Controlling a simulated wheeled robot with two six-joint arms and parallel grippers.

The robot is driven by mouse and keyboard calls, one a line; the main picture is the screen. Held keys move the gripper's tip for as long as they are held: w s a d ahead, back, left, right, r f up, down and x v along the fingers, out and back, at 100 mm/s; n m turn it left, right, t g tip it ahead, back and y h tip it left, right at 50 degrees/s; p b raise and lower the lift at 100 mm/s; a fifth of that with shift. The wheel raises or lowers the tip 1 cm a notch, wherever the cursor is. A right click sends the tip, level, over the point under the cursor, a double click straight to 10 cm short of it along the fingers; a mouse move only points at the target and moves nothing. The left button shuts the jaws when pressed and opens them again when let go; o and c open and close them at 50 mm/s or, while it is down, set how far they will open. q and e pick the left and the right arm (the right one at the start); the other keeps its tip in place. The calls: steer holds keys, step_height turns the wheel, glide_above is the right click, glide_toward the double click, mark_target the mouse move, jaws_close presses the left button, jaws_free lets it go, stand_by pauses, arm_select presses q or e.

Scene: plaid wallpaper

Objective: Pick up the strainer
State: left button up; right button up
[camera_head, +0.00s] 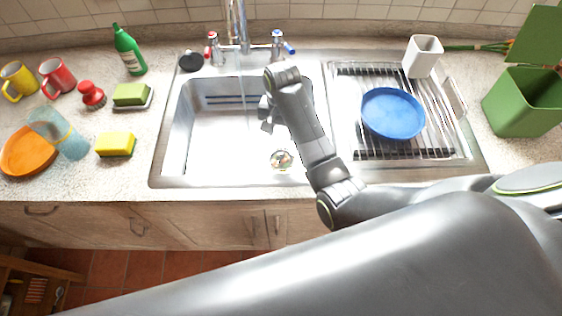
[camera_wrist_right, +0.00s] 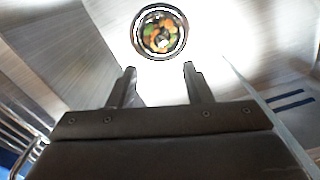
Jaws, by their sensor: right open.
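The strainer (camera_head: 281,159) sits at the drain in the floor of the sink, near its front edge. In the right wrist view the strainer (camera_wrist_right: 160,33) is a round metal rim with orange and green bits inside. My right gripper (camera_head: 266,115) is over the sink, farther back than the strainer in the head view. In the right wrist view my right gripper (camera_wrist_right: 158,75) has its two fingers apart with nothing between them, and the strainer lies beyond the fingertips. My left gripper is not in view.
A drying rack (camera_head: 437,125) with a blue plate (camera_head: 393,113) is right of the sink (camera_head: 215,135). The tap (camera_head: 238,30) stands behind the sink. A yellow sponge (camera_head: 116,144), mugs and a green bottle (camera_head: 128,50) are on the left counter. A green bin (camera_head: 524,103) is at right.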

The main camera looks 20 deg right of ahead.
glide_above(281, 153)
step_height(281, 153, down, 6)
steer(key=shift+d+f, duration=0.1)
steer(key=shift+f+p, duration=0.45)
steer(key=shift+f, duration=2.5)
jaws_close()
